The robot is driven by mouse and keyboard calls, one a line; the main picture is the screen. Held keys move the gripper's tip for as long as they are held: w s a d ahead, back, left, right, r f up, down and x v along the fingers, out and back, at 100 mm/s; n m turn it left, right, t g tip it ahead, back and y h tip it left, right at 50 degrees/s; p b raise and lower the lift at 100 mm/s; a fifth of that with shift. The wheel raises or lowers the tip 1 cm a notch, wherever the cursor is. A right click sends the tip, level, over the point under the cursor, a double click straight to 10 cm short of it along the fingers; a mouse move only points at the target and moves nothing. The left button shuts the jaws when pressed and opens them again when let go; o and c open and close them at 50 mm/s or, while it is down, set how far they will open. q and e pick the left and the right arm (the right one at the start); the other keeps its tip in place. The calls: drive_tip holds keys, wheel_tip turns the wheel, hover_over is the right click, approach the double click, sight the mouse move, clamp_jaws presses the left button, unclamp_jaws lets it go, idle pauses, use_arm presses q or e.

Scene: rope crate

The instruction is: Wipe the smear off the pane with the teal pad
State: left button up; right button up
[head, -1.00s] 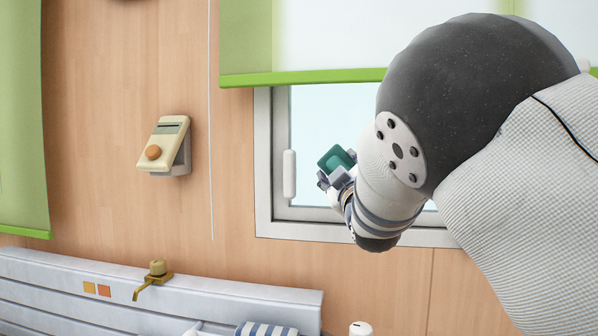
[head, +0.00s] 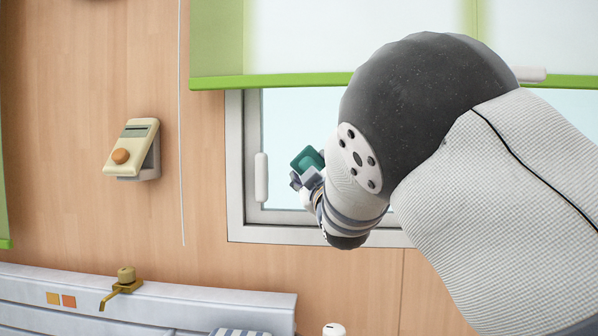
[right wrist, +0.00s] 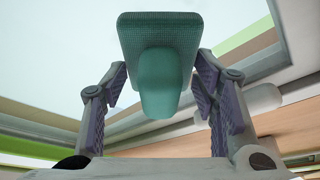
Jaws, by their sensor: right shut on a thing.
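The teal pad (head: 307,160) is held out in front of the window in the head view. It shows large in the right wrist view (right wrist: 159,40), with its grip block between the fingers. My right gripper (head: 308,178) is shut on the pad; its purple-lined fingers also show in the right wrist view (right wrist: 160,92). The window pane (head: 300,120) is pale behind the pad, mostly covered by my right arm. I cannot tell whether the pad touches the pane. No smear shows on the visible glass. My left gripper is not in view.
A white window handle (head: 261,178) stands left of the pad. A green-edged blind (head: 300,82) hangs over the window's top. A cream wall device (head: 133,150) with an orange knob is at left. A brass tap (head: 122,286) sits above a pale ledge (head: 200,298) below.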

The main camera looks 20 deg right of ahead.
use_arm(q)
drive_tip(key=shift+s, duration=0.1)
use_arm(e)
drive_tip(key=shift+w, duration=0.1)
drive_tip(key=shift+d, duration=0.1)
drive_tip(key=shift+s+d+f+p, duration=0.3)
drive_tip(key=shift+s+d+f, duration=0.45)
drive_tip(key=shift+d+f, duration=0.25)
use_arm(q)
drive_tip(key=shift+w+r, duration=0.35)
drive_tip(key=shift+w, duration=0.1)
use_arm(e)
drive_tip(key=shift+f, duration=0.25)
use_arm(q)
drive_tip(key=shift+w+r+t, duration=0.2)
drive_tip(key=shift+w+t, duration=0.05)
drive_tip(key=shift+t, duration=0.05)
use_arm(e)
drive_tip(key=shift+s+d+f, duration=0.3)
drive_tip(key=shift+d+f, duration=0.3)
drive_tip(key=shift+f, duration=0.1)
drive_tip(key=shift+s+d+f, duration=0.3)
drive_tip(key=shift+d+f, duration=0.3)
drive_tip(key=shift+f, duration=0.05)
drive_tip(key=shift+r, duration=0.1)
